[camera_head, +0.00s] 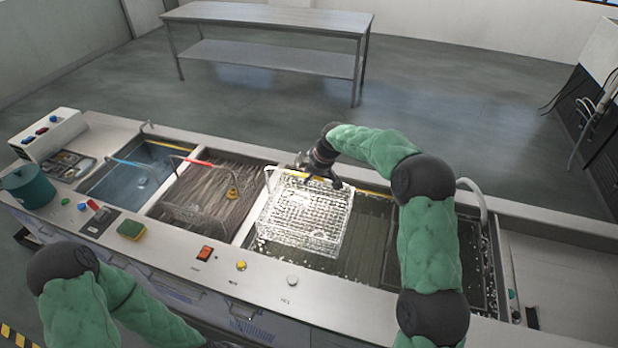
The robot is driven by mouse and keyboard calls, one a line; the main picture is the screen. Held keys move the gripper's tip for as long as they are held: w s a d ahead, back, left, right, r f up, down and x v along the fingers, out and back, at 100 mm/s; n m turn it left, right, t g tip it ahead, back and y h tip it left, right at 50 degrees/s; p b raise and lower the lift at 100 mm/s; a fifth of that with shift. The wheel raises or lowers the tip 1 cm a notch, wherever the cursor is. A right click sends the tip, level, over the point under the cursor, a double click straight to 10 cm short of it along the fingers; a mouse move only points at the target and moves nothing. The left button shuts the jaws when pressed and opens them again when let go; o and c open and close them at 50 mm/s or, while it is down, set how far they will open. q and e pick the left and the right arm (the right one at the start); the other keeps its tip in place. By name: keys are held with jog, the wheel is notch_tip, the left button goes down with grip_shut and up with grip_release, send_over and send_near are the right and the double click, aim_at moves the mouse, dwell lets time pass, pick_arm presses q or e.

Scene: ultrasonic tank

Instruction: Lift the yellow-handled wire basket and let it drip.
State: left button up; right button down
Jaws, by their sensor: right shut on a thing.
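The wire basket (303,218) is a bright wire mesh box at the middle of the bench, over the left part of the wide tank of murky water (375,245). Its yellow handle (296,174) runs along the far side at the top. My right gripper (318,172) is shut on this handle, and its fingers partly hide it. Whether the basket's bottom is clear of the water is hard to tell. My left arm is at the lower left, and its gripper is outside the picture.
A red-handled basket (196,212) sits in the brown tank to the left. A blue tank (125,185) lies farther left. A teal pot (28,186), a control box (48,133) and a sponge (131,229) stand at the left.

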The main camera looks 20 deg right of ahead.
jog(key=shift+r+p, duration=1.05)
jog(key=shift+r, duration=1.3)
jog(key=shift+w, duration=0.1)
dwell(4.3)
